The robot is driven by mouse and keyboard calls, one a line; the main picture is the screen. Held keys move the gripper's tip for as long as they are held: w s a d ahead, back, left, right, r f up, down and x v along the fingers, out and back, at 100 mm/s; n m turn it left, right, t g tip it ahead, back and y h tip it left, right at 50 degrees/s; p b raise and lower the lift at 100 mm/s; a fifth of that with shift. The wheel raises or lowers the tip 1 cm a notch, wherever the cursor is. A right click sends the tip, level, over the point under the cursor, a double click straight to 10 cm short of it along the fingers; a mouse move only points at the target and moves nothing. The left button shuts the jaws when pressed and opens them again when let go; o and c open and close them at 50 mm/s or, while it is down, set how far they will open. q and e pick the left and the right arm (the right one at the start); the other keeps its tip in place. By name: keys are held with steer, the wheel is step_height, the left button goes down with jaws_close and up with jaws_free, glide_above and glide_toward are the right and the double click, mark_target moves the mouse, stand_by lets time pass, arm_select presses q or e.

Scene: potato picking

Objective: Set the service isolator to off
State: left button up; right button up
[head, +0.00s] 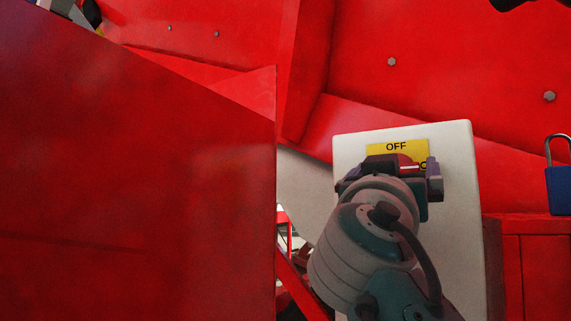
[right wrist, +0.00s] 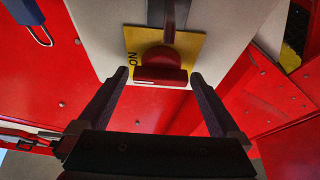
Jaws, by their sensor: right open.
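The service isolator is a pale box (head: 455,180) with a yellow plate (head: 390,147) and a red rotary knob (head: 408,160). "OFF" is printed at the top of the plate, and a partly hidden "ON" is at its right. The knob's white mark points right, towards ON. In the right wrist view, the knob (right wrist: 160,65) shows in front of the yellow plate (right wrist: 190,48), with "ON" at its left. My right gripper (right wrist: 160,74) is open, its fingers on either side of the knob with gaps showing. In the head view the gripper (head: 393,172) covers the knob's lower part. My left gripper is not in view.
A large red panel (head: 140,180) fills the left of the head view, close to the box. A blue padlock (head: 559,190) hangs at the right edge. Red walls with bolts (head: 430,70) stand behind the box.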

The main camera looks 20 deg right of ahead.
steer(key=shift+w, duration=0.1)
steer(key=shift+c, duration=0.6)
steer(key=c, duration=1.1)
